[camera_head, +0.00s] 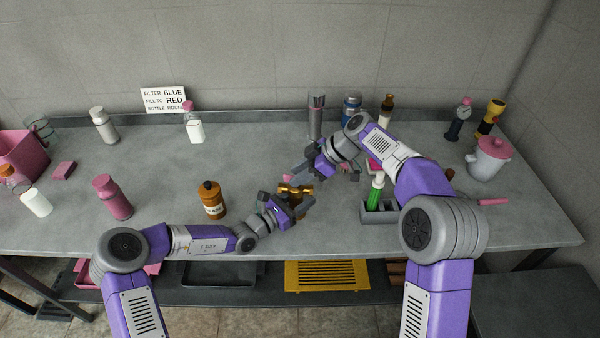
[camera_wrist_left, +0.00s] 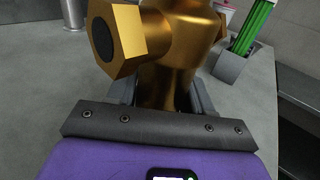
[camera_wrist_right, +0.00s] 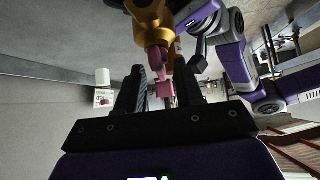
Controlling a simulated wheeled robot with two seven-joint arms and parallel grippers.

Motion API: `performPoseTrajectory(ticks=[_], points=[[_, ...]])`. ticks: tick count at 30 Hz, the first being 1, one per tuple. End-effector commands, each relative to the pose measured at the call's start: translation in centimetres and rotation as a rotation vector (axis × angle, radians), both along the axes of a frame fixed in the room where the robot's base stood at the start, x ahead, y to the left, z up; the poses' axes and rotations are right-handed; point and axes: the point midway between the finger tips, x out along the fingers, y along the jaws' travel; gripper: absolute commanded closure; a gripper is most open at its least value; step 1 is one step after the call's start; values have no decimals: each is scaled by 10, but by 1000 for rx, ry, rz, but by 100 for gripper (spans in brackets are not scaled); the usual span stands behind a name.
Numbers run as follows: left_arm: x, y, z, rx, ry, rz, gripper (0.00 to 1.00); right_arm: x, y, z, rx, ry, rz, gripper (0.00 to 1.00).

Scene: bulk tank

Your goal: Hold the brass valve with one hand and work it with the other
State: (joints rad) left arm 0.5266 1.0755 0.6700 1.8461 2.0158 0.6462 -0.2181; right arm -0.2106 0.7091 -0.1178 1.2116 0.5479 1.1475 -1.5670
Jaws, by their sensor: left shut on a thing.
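The brass valve (camera_head: 291,189) is near the middle of the counter, partly hidden by my grippers. My left gripper (camera_head: 288,200) is shut on its body, which fills the left wrist view (camera_wrist_left: 172,75) between the fingers, a hex end facing left. My right gripper (camera_head: 298,178) is above and behind the valve. In the right wrist view the valve (camera_wrist_right: 150,14) is past the fingertips, and its pink handle (camera_wrist_right: 161,75) reaches between the two fingers. These fingers stand apart, with visible room around the handle.
A brown bottle (camera_head: 211,200) stands left of the valve. Several bottles line the back. A white pot (camera_head: 488,160) is far right.

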Motion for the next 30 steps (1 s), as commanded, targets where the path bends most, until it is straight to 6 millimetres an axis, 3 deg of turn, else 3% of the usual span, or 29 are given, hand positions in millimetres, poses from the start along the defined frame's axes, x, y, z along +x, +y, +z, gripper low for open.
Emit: performPoseTrajectory(ticks=[5,12,23,30], points=[[0,0,0,0,0,0,91,0,0,0,0,0,0,65],[0,0,0,0,0,0,91,0,0,0,0,0,0,100],[0,0,0,0,0,0,91,0,0,1,0,-1,-27,100],[0,0,0,1,-1,0,91,-2,0,1,0,0,-147,100]])
